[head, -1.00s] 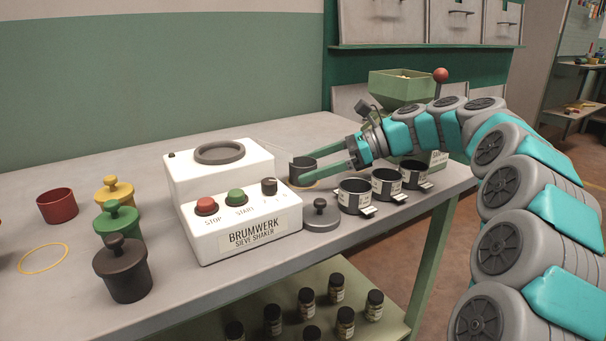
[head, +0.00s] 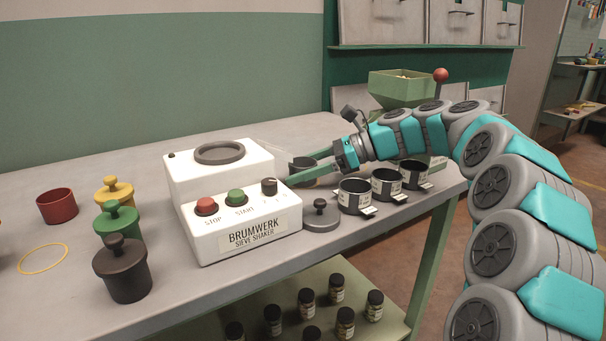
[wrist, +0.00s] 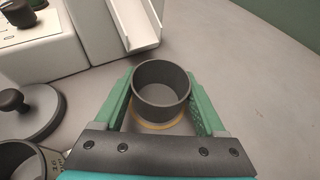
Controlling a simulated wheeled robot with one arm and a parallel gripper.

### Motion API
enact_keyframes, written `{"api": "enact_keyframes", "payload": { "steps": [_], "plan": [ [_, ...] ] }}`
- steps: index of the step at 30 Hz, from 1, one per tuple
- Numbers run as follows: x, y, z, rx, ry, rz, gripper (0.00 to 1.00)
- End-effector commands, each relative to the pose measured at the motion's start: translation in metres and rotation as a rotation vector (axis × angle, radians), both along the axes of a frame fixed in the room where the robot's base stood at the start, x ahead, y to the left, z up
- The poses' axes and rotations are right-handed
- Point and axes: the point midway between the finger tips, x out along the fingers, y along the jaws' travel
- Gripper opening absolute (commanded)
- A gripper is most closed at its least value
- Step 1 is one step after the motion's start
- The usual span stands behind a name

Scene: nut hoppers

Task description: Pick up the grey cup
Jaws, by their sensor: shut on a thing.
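The grey cup (wrist: 161,90) is a dark, open, round cup, seen upright in the wrist view between the two green fingers of my gripper (wrist: 160,88). The fingers are shut on its sides. In the head view the cup (head: 302,168) is partly hidden by my gripper (head: 306,167), behind the right end of the white sieve shaker. I cannot tell whether the cup is clear of the table.
The white sieve shaker (head: 245,220) and its chute (wrist: 130,25) stand close to the cup. A grey knobbed lid (head: 320,218) and three labelled dark cups (head: 356,196) are nearby. Red cup (head: 57,206) and several lidded pots stand left. Bare table lies right in the wrist view.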

Motion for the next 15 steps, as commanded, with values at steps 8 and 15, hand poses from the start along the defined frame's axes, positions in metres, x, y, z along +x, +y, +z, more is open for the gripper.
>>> {"api": "enact_keyframes", "payload": {
  "steps": [8,15],
  "plan": [
    [0.0000,0.0000,0.0000,0.000,0.000,0.000,0.20],
    [0.0004,-0.0001,0.0055,0.000,-0.001,-0.001,0.20]
  ]
}}
